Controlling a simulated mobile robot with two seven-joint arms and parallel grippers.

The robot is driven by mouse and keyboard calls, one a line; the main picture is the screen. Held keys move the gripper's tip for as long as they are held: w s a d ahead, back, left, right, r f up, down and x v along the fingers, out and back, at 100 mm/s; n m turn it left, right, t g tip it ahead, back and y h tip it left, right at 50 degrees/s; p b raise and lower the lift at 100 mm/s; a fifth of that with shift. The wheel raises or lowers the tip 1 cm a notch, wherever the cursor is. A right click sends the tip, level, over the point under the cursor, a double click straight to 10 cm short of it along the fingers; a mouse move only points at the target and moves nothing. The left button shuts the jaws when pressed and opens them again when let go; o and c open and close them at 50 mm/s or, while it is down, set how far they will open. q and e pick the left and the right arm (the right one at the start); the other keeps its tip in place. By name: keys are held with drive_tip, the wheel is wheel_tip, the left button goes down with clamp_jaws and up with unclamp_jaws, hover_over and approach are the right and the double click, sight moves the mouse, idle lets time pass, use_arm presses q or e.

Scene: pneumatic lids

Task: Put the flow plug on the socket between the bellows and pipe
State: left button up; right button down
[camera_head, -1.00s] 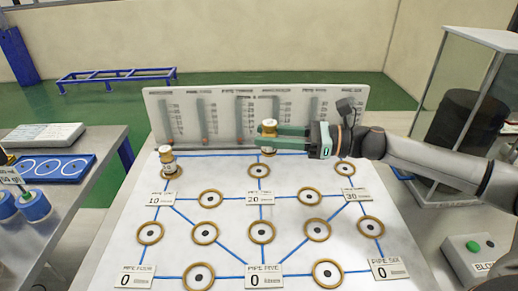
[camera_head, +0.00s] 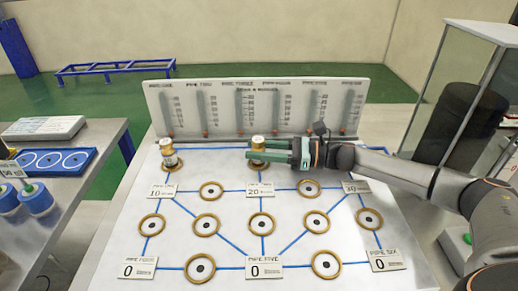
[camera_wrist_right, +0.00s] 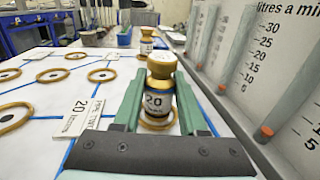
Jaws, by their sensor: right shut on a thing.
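A brass plug with a pale cap (camera_head: 258,143), marked 20 in the right wrist view (camera_wrist_right: 158,98), is between the green fingers of my right gripper (camera_head: 259,155). The gripper is shut on it and holds it upright at the back-middle ring socket (camera_wrist_right: 160,123), behind the plate reading 20 (camera_head: 260,190). The fingers partly hide the socket, and I cannot tell whether the plug is fully seated. A second brass plug (camera_head: 168,152) stands on the back-left socket. It also shows in the right wrist view (camera_wrist_right: 146,42). My left gripper is out of view.
A gauge panel (camera_head: 258,108) stands close behind the sockets. Several empty ring sockets (camera_head: 261,225) joined by blue lines cover the white board. A side table at left holds a blue tray (camera_head: 85,158) and blue cylinders (camera_head: 36,198). A glass-sided case (camera_head: 445,60) stands at right.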

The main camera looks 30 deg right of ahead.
drive_tip(key=shift+f, duration=0.15)
drive_tip(key=c, duration=0.8)
unclamp_jaws()
drive_tip(key=o, duration=0.3)
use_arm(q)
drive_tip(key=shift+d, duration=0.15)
use_arm(e)
drive_tip(key=shift+o, duration=0.2)
drive_tip(key=shift+r, duration=0.25)
drive_tip(key=b+v, duration=0.1)
drive_tip(key=v, duration=0.5)
drive_tip(key=shift+s+d+f, duration=0.1)
drive_tip(key=shift+d+f, duration=0.05)
drive_tip(key=shift+f, duration=0.05)
drive_tip(key=shift+s+d+r, duration=0.1)
drive_tip(key=shift+s+d, duration=0.2)
drive_tip(key=shift+d, duration=0.15)
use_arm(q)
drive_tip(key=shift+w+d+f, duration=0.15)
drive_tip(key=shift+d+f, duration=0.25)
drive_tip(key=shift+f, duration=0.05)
